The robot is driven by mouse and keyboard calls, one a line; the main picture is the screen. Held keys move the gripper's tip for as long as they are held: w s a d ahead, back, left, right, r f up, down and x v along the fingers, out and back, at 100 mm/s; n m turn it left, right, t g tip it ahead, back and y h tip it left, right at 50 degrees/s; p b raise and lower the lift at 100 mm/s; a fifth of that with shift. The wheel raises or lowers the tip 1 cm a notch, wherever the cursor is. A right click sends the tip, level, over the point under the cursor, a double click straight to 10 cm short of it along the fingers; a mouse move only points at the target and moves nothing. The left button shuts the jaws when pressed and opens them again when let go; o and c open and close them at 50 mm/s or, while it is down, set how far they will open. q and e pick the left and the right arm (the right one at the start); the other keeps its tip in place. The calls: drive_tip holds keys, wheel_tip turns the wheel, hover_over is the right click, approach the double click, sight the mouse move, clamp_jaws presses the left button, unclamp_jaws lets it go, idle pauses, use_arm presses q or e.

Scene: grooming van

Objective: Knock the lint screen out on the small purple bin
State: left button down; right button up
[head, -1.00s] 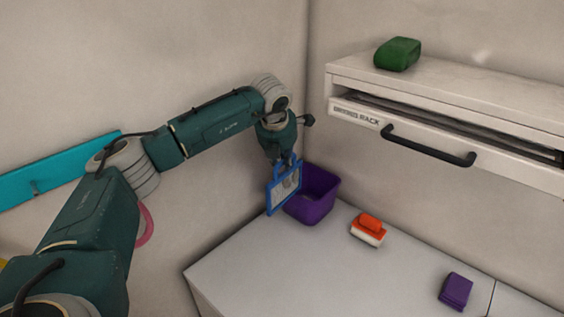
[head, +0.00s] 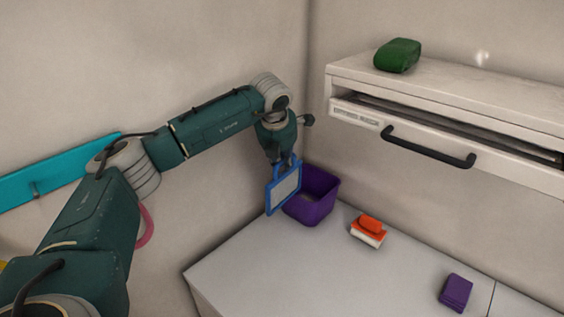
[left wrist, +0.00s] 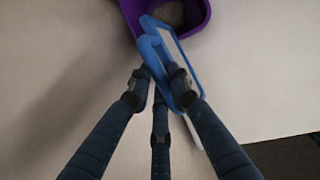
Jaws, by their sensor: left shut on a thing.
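My left gripper (head: 283,160) is shut on the handle of the lint screen (head: 285,189), a blue frame with a pale mesh. The screen hangs upright at the left side of the small purple bin (head: 324,192) and overlaps it in the head view. The mesh looks pale and clear. In the left wrist view, my gripper fingers (left wrist: 160,82) close around the blue handle, and the bin (left wrist: 203,13) is at the top. Grey fluffy stuff (left wrist: 171,12) shows inside the bin. I cannot tell whether screen and rim touch. My right gripper is out of view.
The bin stands in the back corner of the white counter (head: 270,262). An orange and white item (head: 368,230) and a purple block (head: 456,292) lie to its right. A drying rack (head: 450,115) with a black handle juts out above, with a green object (head: 397,54) on top.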

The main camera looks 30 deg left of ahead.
use_arm(q)
drive_tip(key=shift+r+p, duration=1.35)
drive_tip(key=shift+r, duration=1.45)
